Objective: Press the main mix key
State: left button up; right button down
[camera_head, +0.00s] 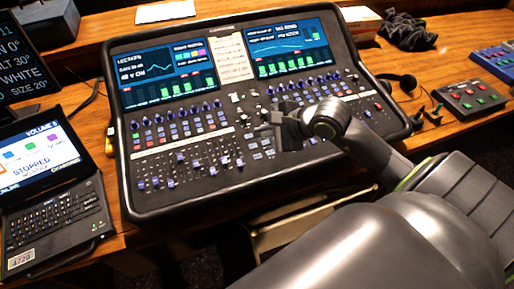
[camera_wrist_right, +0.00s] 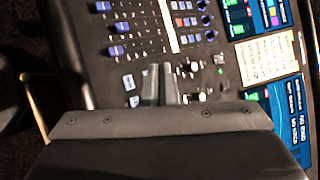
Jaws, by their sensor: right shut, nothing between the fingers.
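The mixing desk (camera_head: 215,207) is a black console with two lit screens, rows of blue knobs, coloured keys and faders. My right gripper (camera_head: 262,124) is shut and empty over the middle of the console. In the right wrist view the closed fingertips (camera_wrist_right: 160,70) are close over the panel, near small white and dark keys (camera_wrist_right: 128,82) and knobs. I cannot tell whether the fingertips touch a key. I cannot pick out which key is the main mix key; the gripper hides part of this area. My left gripper is not in view.
A laptop (camera_head: 55,195) stands left of the console, with a dark text screen (camera_head: 25,55) behind it. A small box with red and green buttons (camera_head: 468,97), a dark cloth (camera_head: 408,30) and a white paper box (camera_head: 358,20) lie on the wooden desk.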

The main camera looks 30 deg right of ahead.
jog(key=b, duration=0.6)
send_over(258, 156)
jog(key=s, duration=0.2)
jog(key=f, duration=0.7)
jog(key=shift+w+d+f, duration=0.15)
jog(key=shift+w+f, duration=0.1)
jog(key=shift+f+b, duration=0.4)
jog(key=shift+f, duration=0.15)
jog(key=shift+r, duration=0.1)
jog(key=shift+w+f+b, duration=0.1)
jog(key=shift+f+b, duration=0.35)
jog(key=shift+b, duration=0.15)
jog(key=shift+f+b, duration=0.35)
jog(key=shift+b, duration=0.15)
dwell(0.8)
jog(key=shift+r, duration=0.15)
jog(key=shift+r+p, duration=0.45)
jog(key=shift+r, duration=0.2)
